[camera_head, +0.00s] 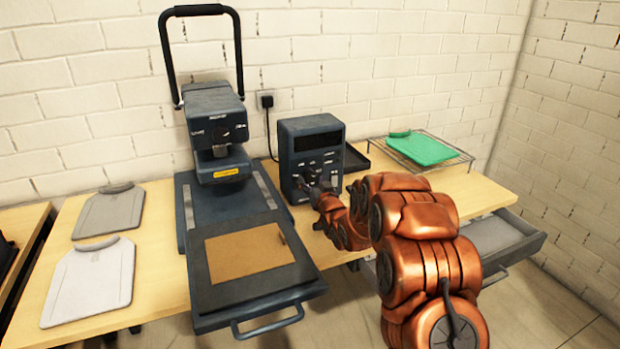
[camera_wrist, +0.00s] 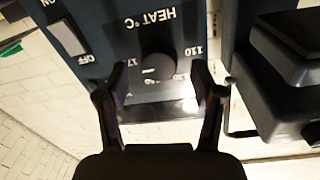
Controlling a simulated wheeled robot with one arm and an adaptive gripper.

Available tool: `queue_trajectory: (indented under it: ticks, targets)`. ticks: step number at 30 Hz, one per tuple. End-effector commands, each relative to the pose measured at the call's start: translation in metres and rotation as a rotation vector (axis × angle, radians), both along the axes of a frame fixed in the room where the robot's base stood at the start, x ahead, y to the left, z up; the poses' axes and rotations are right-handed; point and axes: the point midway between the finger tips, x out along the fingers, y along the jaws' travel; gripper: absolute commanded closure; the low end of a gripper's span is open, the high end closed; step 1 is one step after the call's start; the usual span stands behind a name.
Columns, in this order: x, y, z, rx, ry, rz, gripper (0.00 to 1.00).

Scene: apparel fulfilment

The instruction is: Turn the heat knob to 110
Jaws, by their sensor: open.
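The heat knob (camera_wrist: 156,70) is a dark round knob under the "HEAT °C" label, which appears upside down in the wrist view. Marks including 110 and 130 show around it; the rest are partly hidden, and I cannot tell the exact setting. The knob is on the dark control box (camera_head: 311,148) on the table. My gripper (camera_wrist: 160,90) is open, its two fingers on either side of the knob. I cannot tell whether they touch it. In the head view my arm covers the box's lower right front, and my gripper (camera_head: 318,190) is small there.
A heat press (camera_head: 225,215) with a brown pad stands left of the box. A power switch (camera_wrist: 68,37) is beside the knob. A green folded garment (camera_head: 422,149) lies on a wire rack at right. An open drawer (camera_head: 500,237) is below. Grey garments (camera_head: 92,280) lie at left.

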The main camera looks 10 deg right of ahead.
Motion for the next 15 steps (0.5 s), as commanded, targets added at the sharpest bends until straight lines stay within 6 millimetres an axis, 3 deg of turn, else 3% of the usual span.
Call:
queue_trajectory:
  ticks: [6, 15]
  targets:
    - [0.017, 0.002, 0.001, -0.001, -0.003, 0.000, 0.33]
    - [0.020, 0.003, 0.000, 0.000, -0.001, 0.000, 0.33]
